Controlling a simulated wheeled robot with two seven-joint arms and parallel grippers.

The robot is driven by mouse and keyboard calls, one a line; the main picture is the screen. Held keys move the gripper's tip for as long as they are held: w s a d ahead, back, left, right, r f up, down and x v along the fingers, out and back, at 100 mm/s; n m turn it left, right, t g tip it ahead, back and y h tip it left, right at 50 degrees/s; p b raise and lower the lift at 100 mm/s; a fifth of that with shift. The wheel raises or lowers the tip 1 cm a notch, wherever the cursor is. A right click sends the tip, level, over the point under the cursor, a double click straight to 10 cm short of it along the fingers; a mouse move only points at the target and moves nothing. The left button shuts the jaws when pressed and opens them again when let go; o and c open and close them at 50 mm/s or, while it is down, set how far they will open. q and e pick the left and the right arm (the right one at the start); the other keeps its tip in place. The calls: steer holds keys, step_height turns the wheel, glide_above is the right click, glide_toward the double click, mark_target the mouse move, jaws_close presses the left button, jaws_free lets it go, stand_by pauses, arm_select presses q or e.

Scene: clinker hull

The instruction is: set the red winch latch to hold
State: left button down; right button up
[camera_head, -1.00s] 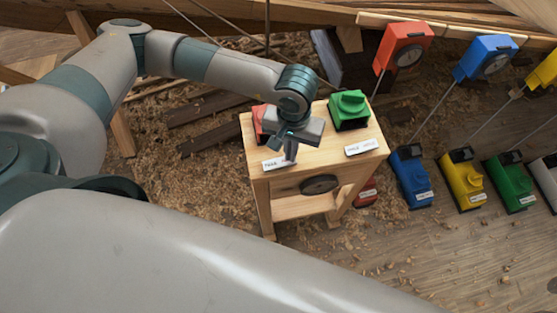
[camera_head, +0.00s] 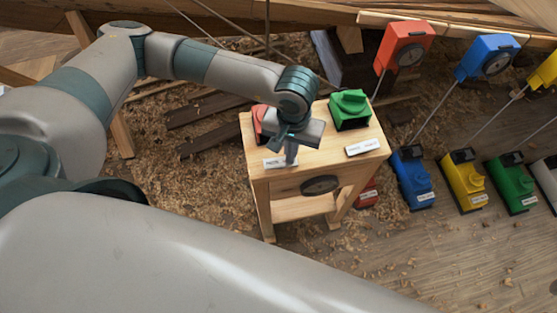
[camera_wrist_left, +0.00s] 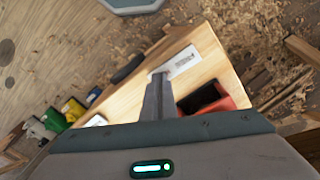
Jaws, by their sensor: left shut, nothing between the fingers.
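A red device (camera_head: 259,117) sits on the left of a small wooden stand, mostly hidden behind my left gripper in the head view. In the left wrist view the red device (camera_wrist_left: 236,88) shows in part, with a black part (camera_wrist_left: 203,98) on it. I cannot tell its setting. My left gripper (camera_head: 291,157) is shut and empty, pointing down just in front of the red device, by a white label (camera_head: 275,163). In the left wrist view my left gripper's fingertips (camera_wrist_left: 159,76) are together beside that label; I cannot tell whether they touch anything. My right gripper is not in view.
The wooden stand (camera_head: 330,170) also bears a green device (camera_head: 349,108) and a second label (camera_head: 363,147). A red unit (camera_head: 368,194) is partly hidden behind its leg. Blue (camera_head: 414,180), yellow (camera_head: 464,183) and green (camera_head: 511,184) units stand right. Shavings litter the floor.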

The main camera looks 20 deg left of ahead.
arm_select(q)
steer(key=shift+r, duration=0.1)
step_height(320, 180, up, 7)
steer(key=p, duration=0.1)
stand_by(0.9)
steer(key=shift+s, duration=0.1)
stand_by(0.5)
